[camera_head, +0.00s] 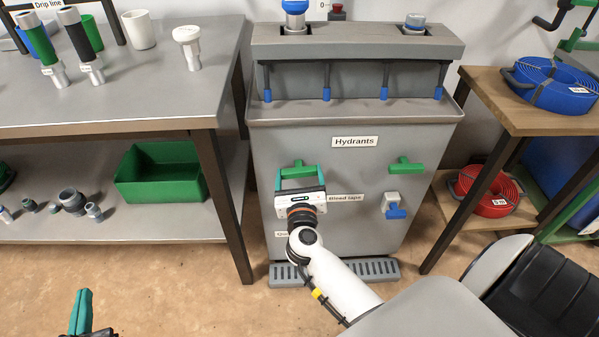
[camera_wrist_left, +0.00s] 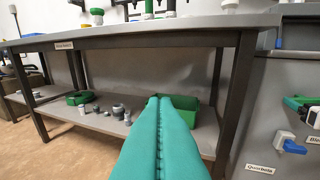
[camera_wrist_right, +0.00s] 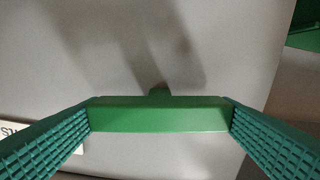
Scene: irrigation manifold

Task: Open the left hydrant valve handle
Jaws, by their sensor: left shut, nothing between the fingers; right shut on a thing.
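The left hydrant valve handle (camera_head: 298,170) is a green bar on the grey Hydrants cabinet (camera_head: 355,120), partly hidden by my right gripper. My right gripper (camera_head: 299,178) is shut on this handle. In the right wrist view the handle (camera_wrist_right: 160,115) lies level across the picture, its two ends against the ribbed teal fingers. A matching green right handle (camera_head: 406,166) sits level on the cabinet, apart from my grippers. My left gripper (camera_head: 82,305) is low at the left, empty; its fingers are together in the left wrist view (camera_wrist_left: 158,100).
A blue tap (camera_head: 395,206) is on the cabinet below the right handle. A steel bench (camera_head: 120,100) stands at the left, with a green bin (camera_head: 160,190) on its lower shelf. A wooden shelf (camera_head: 500,110) with hose coils stands at the right. Open floor lies in front.

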